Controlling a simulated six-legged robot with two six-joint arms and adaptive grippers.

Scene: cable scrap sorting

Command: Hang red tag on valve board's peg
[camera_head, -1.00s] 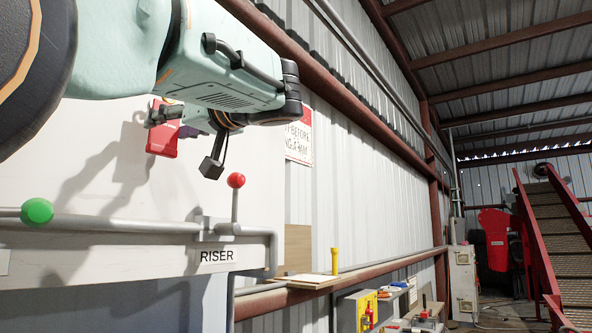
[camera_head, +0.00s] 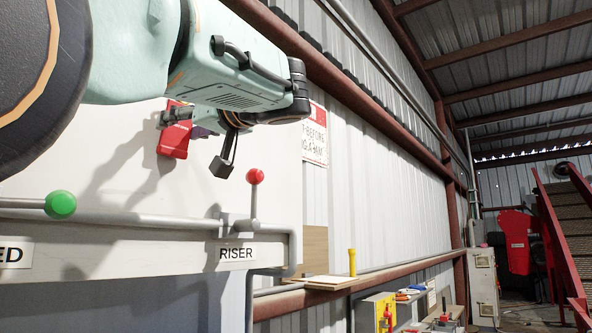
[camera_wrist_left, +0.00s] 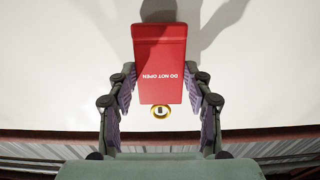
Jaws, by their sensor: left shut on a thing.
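The red tag (camera_head: 174,142) is held by my left gripper (camera_head: 170,117) in front of the upper part of the white valve board (camera_head: 100,120). In the left wrist view the tag (camera_wrist_left: 160,55) shows "DO NOT OPEN" upside down between the two fingers of the gripper (camera_wrist_left: 160,85), which is shut on it. A gold ring (camera_wrist_left: 153,111) sits at the tag's lower end in that view. A small dark thing shows inside the ring; I cannot tell if it is the peg. My right gripper is not in view.
A grey pipe (camera_head: 130,218) runs along the board below the tag, with a green knob (camera_head: 61,205) and a red ball-topped lever (camera_head: 255,176) above the RISER label (camera_head: 236,253). A shelf with a yellow post (camera_head: 352,262) is to the right, and a wall sign (camera_head: 315,135) is behind.

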